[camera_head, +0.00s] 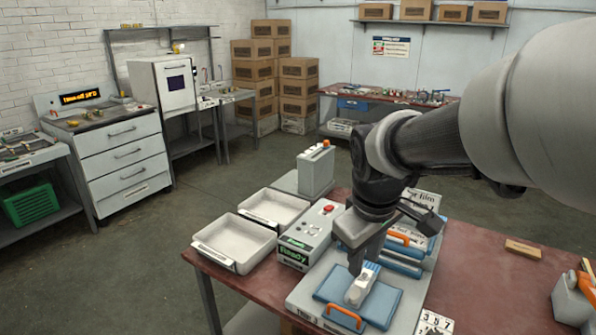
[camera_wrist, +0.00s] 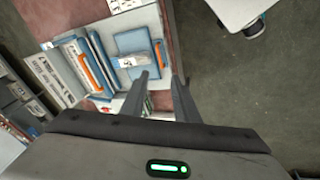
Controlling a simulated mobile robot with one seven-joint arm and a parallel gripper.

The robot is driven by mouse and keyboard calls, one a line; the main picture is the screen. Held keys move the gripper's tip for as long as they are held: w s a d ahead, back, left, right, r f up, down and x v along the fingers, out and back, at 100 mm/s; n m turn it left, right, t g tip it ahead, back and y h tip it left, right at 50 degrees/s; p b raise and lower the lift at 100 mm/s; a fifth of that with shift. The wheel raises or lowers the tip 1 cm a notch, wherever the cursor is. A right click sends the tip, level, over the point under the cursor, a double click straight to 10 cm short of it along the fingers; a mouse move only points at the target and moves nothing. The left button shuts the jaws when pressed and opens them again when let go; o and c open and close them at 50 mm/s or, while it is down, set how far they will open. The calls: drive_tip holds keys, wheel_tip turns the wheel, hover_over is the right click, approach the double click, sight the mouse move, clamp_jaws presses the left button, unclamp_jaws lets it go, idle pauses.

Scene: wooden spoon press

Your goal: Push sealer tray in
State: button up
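A blue tray (camera_head: 388,302) with an orange handle (camera_head: 343,319) lies on a light grey machine base (camera_head: 308,290) at the table's front. A white packet-like piece (camera_head: 363,285) lies on it. The blue tray (camera_wrist: 132,43) and its orange handle (camera_wrist: 159,52) also show in the wrist view. Behind it is a blue unit with another orange handle (camera_head: 402,239). My gripper (camera_head: 357,264) hangs over the blue tray and hides part of it. In the wrist view my gripper (camera_wrist: 160,78) has its two fingers apart, with nothing between them. Contact with the tray cannot be told.
A control box (camera_head: 303,238) with a green "Ready" display and red button stands left of the base. Two white bins (camera_head: 232,243) sit farther left. A wooden block (camera_head: 523,249) and a grey device with an orange handle (camera_head: 573,300) are at right. The red-brown table (camera_head: 470,270) is clear between.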

sight(346, 311)
drive_tip(key=w+f+n, duration=0.1)
drive_tip(key=w+f, duration=0.2)
drive_tip(key=f, duration=0.5)
drive_tip(key=w+f+n+g+b, duration=0.1)
drive_tip(key=w+f, duration=0.2)
drive_tip(key=f, duration=0.6)
drive_tip(key=w+f+n+b, duration=0.1)
drive_tip(key=w+f, duration=0.3)
drive_tip(key=f, duration=0.5)
drive_tip(key=shift+d+f+n, duration=0.25)
drive_tip(key=shift+n, duration=0.35)
clamp_jaws()
